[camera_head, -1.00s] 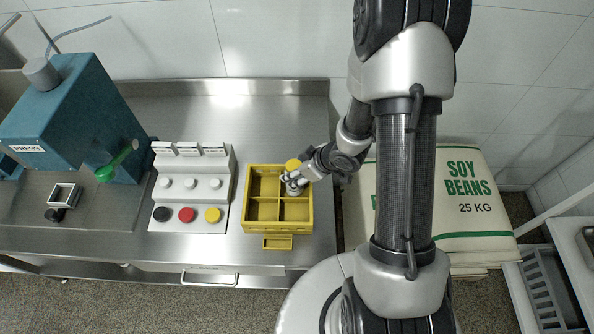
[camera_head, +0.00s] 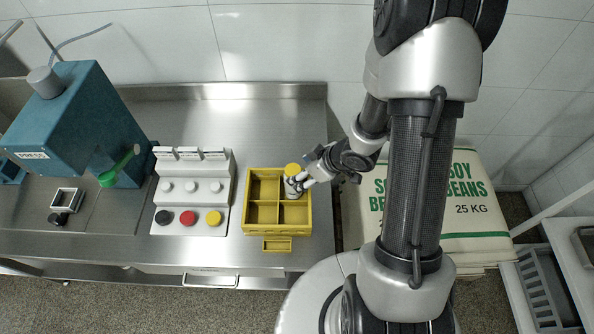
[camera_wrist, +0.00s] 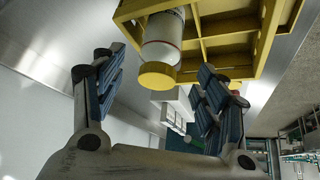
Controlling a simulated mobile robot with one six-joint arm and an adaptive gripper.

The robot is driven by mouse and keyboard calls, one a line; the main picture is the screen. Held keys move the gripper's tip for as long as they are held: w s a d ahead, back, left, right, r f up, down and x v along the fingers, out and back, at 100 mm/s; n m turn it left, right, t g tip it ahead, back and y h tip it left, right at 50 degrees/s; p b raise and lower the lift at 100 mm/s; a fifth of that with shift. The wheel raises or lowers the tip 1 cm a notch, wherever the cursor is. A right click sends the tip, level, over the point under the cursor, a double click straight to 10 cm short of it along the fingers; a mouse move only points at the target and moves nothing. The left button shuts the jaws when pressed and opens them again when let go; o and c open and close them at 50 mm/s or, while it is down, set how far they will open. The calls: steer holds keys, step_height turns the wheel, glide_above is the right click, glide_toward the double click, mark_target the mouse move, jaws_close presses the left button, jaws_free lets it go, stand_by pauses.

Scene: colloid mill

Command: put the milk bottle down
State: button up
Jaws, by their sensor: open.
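The milk bottle (camera_head: 291,187) is white with a yellow cap. It stands in the back right compartment of the yellow crate (camera_head: 248,212). My gripper (camera_head: 303,182) is just to the right of the bottle, at the crate's right wall. In the wrist view the bottle (camera_wrist: 163,38) and its cap show in the gap between the spread fingers of my gripper (camera_wrist: 160,63). The fingers look clear of the bottle there. The bottle's base is hidden by the crate wall.
A grey dispenser (camera_head: 190,185) with black, red and yellow knobs stands left of the crate. A teal press (camera_head: 70,125) is further left. Soy bean sacks (camera_head: 470,200) lie right of the steel table. The table behind the crate is clear.

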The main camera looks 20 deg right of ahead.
steer(key=s+d+r+m+h+p, duration=0.1)
steer(key=d+r+h, duration=0.15)
steer(key=r, duration=0.55)
steer(key=s+d+r+m+t+h+p, duration=0.15)
steer(key=d+r, duration=0.25)
steer(key=r, duration=0.4)
steer(key=s+d+r+m+h, duration=0.1)
steer(key=d+r+m+h, duration=0.15)
steer(key=r, duration=0.55)
steer(key=s+a+r+m+g+y, duration=0.1)
steer(key=s+a+r, duration=0.3)
steer(key=s, duration=0.3)
steer(key=s+a+r+m+g+y, duration=0.1)
steer(key=s+a+r, duration=0.3)
steer(key=s+a, duration=0.3)
steer(key=shift+s+a+m, duration=0.15)
steer(key=shift+s+m, duration=0.15)
steer(key=shift+s, duration=0.45)
steer(key=shift+y, duration=0.25)
